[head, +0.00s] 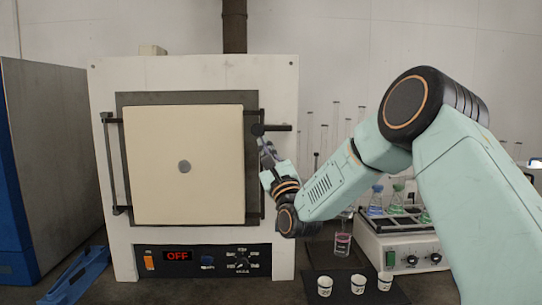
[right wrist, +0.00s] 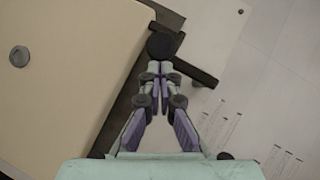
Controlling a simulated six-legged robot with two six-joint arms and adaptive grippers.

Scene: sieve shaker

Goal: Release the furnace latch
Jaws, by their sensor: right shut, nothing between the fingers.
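The furnace (head: 275,90) is a white box with a cream door (head: 185,150) that sits closed in its dark frame. The latch (head: 275,128) is a dark handle on the right edge of the door, with a round hub and a bar pointing right. The latch also shows in the right wrist view (right wrist: 195,70), with the round hub straight ahead of the fingertips. My right gripper (head: 266,145) is shut and empty, just below the latch hub. In the right wrist view its fingertips (right wrist: 160,72) overlap the hub's lower edge; I cannot tell whether they touch. My left gripper is out of view.
The furnace panel display (head: 177,256) reads OFF. A shaker with flasks (head: 400,250) stands at right, behind my right arm. Several small white cups (head: 358,284) stand on a dark mat in front. A blue tool (head: 82,272) lies at left.

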